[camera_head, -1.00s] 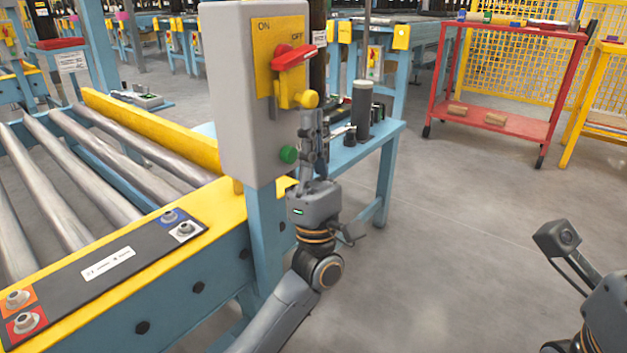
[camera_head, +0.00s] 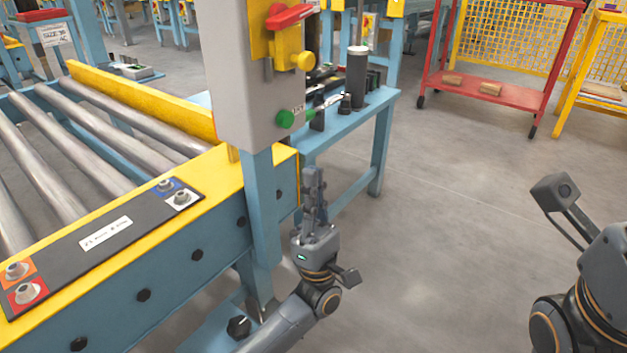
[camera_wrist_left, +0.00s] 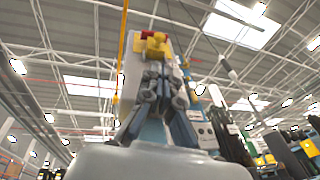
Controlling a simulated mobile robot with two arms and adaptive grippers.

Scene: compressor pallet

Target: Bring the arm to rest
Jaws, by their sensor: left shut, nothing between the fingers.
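My left gripper (camera_head: 314,190) is shut and empty in the head view. It points up, below and to the right of the grey switch box (camera_head: 236,80), in front of the blue side table. The box carries a red handle (camera_head: 290,16), a yellow knob (camera_head: 302,61) and a green button (camera_head: 286,118). The gripper is apart from the box. In the left wrist view the shut fingers (camera_wrist_left: 160,88) point up, with the red and yellow switch (camera_wrist_left: 153,44) beyond them. My right arm shows at the lower right of the head view, but its fingers are out of view.
The roller conveyor (camera_head: 90,160) with its yellow rail fills the left. A blue side table (camera_head: 385,103) with a dark cylinder (camera_head: 357,78) stands behind the gripper. A red cart (camera_head: 515,97) stands at the back right. The floor in the middle right is clear.

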